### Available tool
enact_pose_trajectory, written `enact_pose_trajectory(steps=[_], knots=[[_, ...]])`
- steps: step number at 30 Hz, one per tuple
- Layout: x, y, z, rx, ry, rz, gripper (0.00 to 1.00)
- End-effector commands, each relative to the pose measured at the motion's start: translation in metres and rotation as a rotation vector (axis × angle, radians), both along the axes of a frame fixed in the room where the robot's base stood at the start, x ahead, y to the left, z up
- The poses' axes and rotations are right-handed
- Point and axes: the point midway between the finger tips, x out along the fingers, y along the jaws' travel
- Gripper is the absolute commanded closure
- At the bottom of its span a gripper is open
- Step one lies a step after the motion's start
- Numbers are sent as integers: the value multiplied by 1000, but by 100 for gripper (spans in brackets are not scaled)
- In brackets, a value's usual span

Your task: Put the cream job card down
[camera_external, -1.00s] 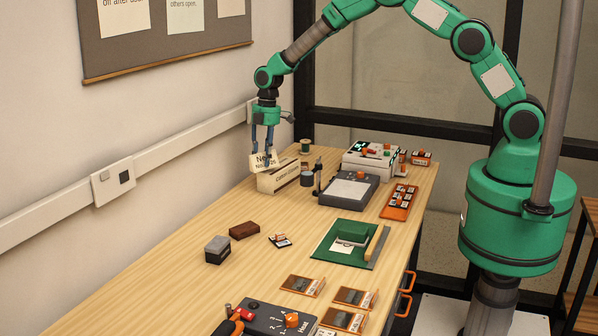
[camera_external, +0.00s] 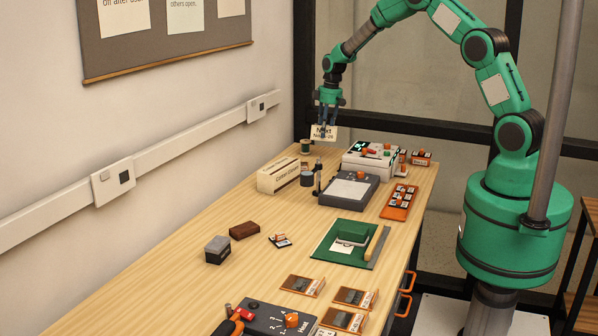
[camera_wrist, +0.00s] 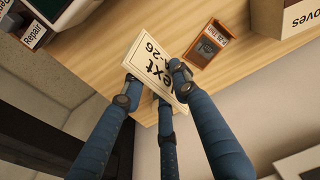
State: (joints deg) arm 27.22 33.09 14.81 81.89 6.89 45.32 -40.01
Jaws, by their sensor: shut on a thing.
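My gripper (camera_external: 328,122) is shut on the cream job card (camera_external: 322,133), which has dark print reading "Next" and a second line. The card is held up in the air over the far end of the bench, clear of the surface. In the wrist view the card (camera_wrist: 153,65) sits tilted between the blue fingertips (camera_wrist: 155,85), with bare wood and the bench edge seen beyond it.
The cream cotton gloves box (camera_external: 278,178) stands to the left, also at the wrist view's top right (camera_wrist: 297,15). A small wooden tray (camera_wrist: 220,28) lies between it and the card. A white machine (camera_external: 360,165) and grey device (camera_external: 345,192) stand right. A spool (camera_external: 305,147) stands at the back.

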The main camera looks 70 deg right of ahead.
Motion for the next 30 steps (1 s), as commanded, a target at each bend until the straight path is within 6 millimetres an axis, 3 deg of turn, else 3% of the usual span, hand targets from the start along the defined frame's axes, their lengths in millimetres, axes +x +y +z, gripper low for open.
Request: enact_pose_trajectory(steps=[3, 9, 23, 30], knots=[[-16, -29, -1, 2, 0, -73, 82], [-29, -50, -1, 3, 0, -135, 82], [-30, -52, -3, 3, 0, -142, 82], [-31, -52, -29, 4, 1, -142, 82]])
